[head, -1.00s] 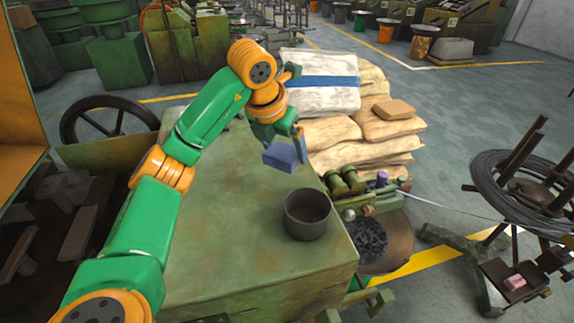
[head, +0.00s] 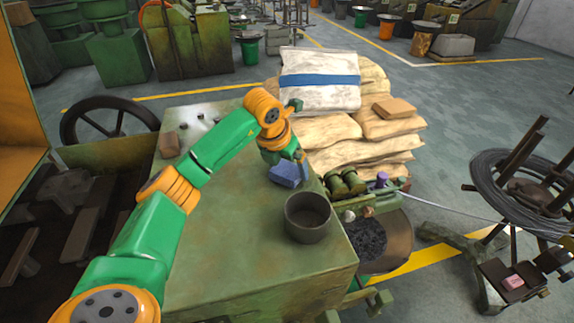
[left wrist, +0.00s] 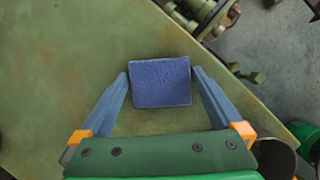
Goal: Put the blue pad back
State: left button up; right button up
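The blue pad (head: 286,174) is low over the green machine top (head: 235,255), near its right edge and behind the dark pot. I cannot tell whether its underside touches the top. My left gripper (head: 288,168) points down at it. In the left wrist view the pad (left wrist: 161,82) sits between the two blue fingertips (left wrist: 160,76), one at each side edge, with hardly any gap. The gripper looks shut on it. My right gripper is not in view.
The dark round pot (head: 307,217) stands just in front of the pad. A brown block (head: 169,145) and small metal pieces lie at the back left of the top. Sacks (head: 355,145) are piled behind, with a tan block (head: 394,107) on them. The front of the top is clear.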

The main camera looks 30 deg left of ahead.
pick_arm(q)
jog(key=v, duration=1.2)
jog(key=shift+r, duration=0.2)
jog(key=shift+w, duration=0.1)
